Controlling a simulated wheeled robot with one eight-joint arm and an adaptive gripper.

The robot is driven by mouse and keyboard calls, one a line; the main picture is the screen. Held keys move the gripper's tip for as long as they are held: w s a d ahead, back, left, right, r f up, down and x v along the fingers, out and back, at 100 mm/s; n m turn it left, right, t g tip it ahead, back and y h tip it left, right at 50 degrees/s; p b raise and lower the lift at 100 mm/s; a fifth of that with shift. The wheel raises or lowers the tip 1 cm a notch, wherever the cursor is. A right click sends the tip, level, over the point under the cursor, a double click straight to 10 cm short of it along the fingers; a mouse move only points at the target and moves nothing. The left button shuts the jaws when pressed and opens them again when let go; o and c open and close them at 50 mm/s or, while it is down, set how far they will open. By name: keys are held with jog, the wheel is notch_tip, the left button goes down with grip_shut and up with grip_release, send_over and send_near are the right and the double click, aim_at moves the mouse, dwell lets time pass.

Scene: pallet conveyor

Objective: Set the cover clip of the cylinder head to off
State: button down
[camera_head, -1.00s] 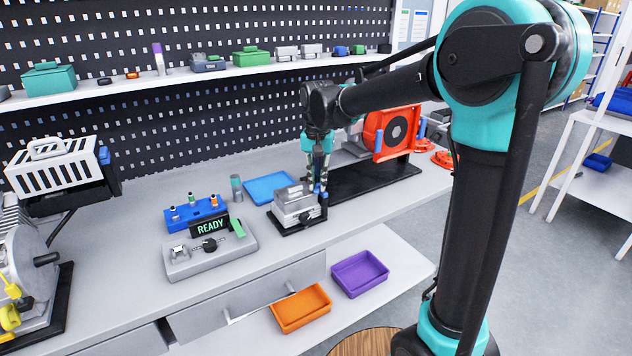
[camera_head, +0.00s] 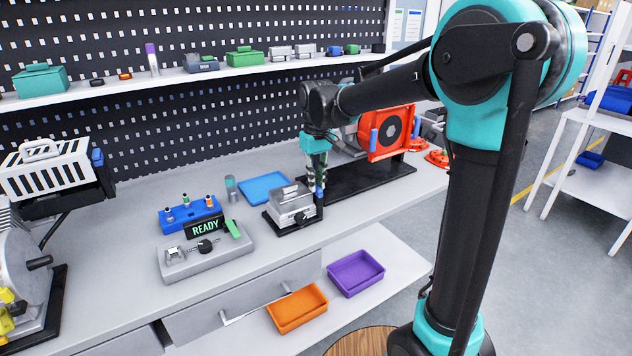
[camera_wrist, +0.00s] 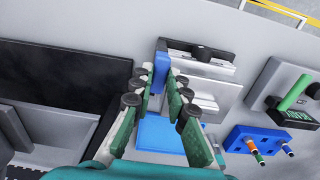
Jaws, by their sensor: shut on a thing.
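The cylinder head (camera_head: 290,203) is a small silver block on a black base at the front middle of the bench. It also shows in the wrist view (camera_wrist: 205,72). Its cover clip (camera_wrist: 161,70) is a blue upright piece at the base's edge; in the head view it is mostly hidden by my fingers. My gripper (camera_head: 318,187) points down at the right side of the cylinder head. In the wrist view its fingertips (camera_wrist: 162,76) are closed around the blue clip. The exact clip setting is hard to read.
A blue tray (camera_head: 264,187) lies behind the cylinder head. A grey panel with a READY display (camera_head: 205,229) stands to the left, with a blue rack (camera_head: 191,214) behind it. An orange machine (camera_head: 390,132) on a black plate stands to the right.

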aim_at(317, 186)
dwell(0.4)
jog(key=c, duration=1.5)
grip_release()
jog(key=shift+r, duration=0.1)
notch_tip(317, 186, up, 12)
jog(key=shift+f, duration=0.1)
jog(key=s+d+f+m+t, duration=0.1)
jog(key=s+d+f+m, duration=0.1)
jog(key=s+d+f, duration=0.4)
jog(key=s+d+f+m+t, duration=0.1)
jog(key=s+d+f+m, duration=0.1)
jog(key=s+d+f, duration=0.5)
jog(key=s+d+f+m+t, duration=0.2)
jog(key=s+d+f, duration=0.4)
jog(key=f, duration=0.8)
jog(key=shift+s+d+f+m, duration=0.15)
jog(key=shift+d+m, duration=0.15)
jog(key=shift+d, duration=0.9)
